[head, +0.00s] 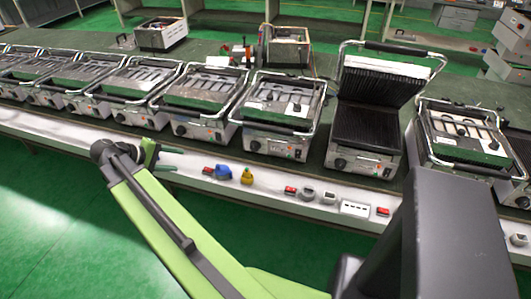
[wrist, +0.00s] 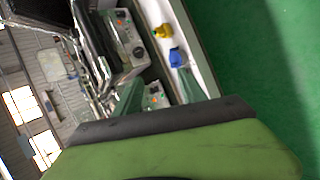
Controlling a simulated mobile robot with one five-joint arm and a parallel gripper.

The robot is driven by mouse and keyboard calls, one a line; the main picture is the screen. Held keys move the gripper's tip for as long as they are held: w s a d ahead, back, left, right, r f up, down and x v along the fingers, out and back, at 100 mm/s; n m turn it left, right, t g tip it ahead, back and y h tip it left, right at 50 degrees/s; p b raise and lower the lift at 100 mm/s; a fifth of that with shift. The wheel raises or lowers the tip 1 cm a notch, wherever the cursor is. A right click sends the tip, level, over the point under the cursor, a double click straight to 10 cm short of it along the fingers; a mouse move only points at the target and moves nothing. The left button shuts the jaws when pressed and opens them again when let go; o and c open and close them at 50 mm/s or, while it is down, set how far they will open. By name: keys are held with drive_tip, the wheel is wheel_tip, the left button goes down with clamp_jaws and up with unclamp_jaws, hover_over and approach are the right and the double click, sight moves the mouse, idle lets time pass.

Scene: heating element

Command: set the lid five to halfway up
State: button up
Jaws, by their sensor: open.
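A row of metal contact grills stands on the long bench, and I see no numbers on them, so I cannot tell which lid is five. One grill right of centre has its ribbed lid (head: 388,78) raised steeply, showing the dark lower plate (head: 367,127). The other lids, such as the middle lid (head: 283,97) and the right lid (head: 462,131), lie down. My gripper (head: 163,160) is open and empty at the bench's front edge, in front of the left grills. In the wrist view my gripper (wrist: 160,92) points towards grill fronts with knobs.
Small parts lie along the pale front ledge (head: 265,195), including a blue part (head: 223,172), a yellow part (head: 247,176) and red switches. Open metal boxes (head: 286,46) stand behind the grills. The green floor (head: 60,210) in front is clear.

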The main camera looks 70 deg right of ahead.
drive_tip(key=s+d+f+m+g+h+b, duration=0.2)
drive_tip(key=s+d+g+b, duration=0.25)
drive_tip(key=s+d, duration=0.55)
drive_tip(key=m+g+h+b, duration=0.1)
drive_tip(key=g+b, duration=0.1)
drive_tip(key=b, duration=0.1)
approach(262, 129)
drive_tip(key=b+x, duration=0.2)
drive_tip(key=x, duration=1)
drive_tip(key=shift+w, duration=0.1)
drive_tip(key=shift+c, duration=0.3)
clamp_jaws()
